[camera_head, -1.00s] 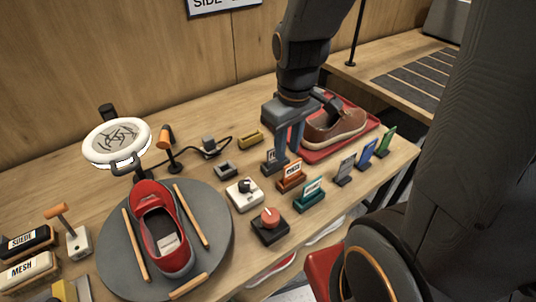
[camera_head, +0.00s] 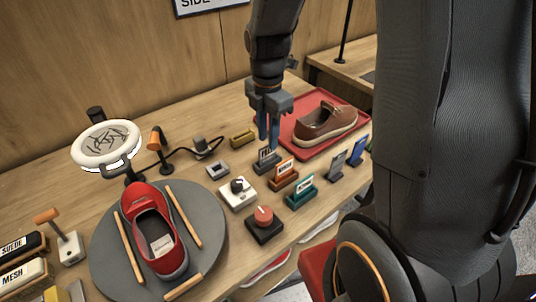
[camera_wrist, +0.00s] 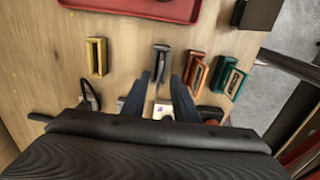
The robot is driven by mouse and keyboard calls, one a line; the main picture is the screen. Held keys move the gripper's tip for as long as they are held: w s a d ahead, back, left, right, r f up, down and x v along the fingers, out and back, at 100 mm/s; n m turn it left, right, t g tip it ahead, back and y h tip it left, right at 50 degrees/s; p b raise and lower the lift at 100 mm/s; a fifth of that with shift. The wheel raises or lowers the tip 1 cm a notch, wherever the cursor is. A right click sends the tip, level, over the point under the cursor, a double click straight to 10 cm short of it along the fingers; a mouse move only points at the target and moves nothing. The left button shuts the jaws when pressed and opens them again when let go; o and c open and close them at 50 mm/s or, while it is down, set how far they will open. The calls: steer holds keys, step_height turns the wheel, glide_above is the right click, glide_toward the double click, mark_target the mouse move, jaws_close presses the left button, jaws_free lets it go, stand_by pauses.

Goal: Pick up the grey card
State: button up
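A grey card with a printed face (camera_head: 266,154) stands upright in a dark holder (camera_head: 268,166), left of the orange card. In the wrist view the holder with its card (camera_wrist: 161,60) shows just beyond the fingertips, roughly between them. My gripper (camera_head: 268,145) is above this card, blue fingers pointing down. In the wrist view my gripper (camera_wrist: 161,90) is open, with nothing visible between its fingers. A second grey card (camera_head: 337,163) stands farther right, beside a blue card (camera_head: 358,150).
An orange card (camera_head: 285,168) and a teal card (camera_head: 305,182) stand in holders close by on the right. A red tray (camera_head: 292,127) with a brown shoe (camera_head: 325,122) lies behind.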

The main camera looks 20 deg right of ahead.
mark_target(267, 150)
steer(key=shift+a+f+p, duration=0.1)
steer(key=shift+f+p, duration=0.85)
steer(key=shift+f, duration=1.95)
jaws_close()
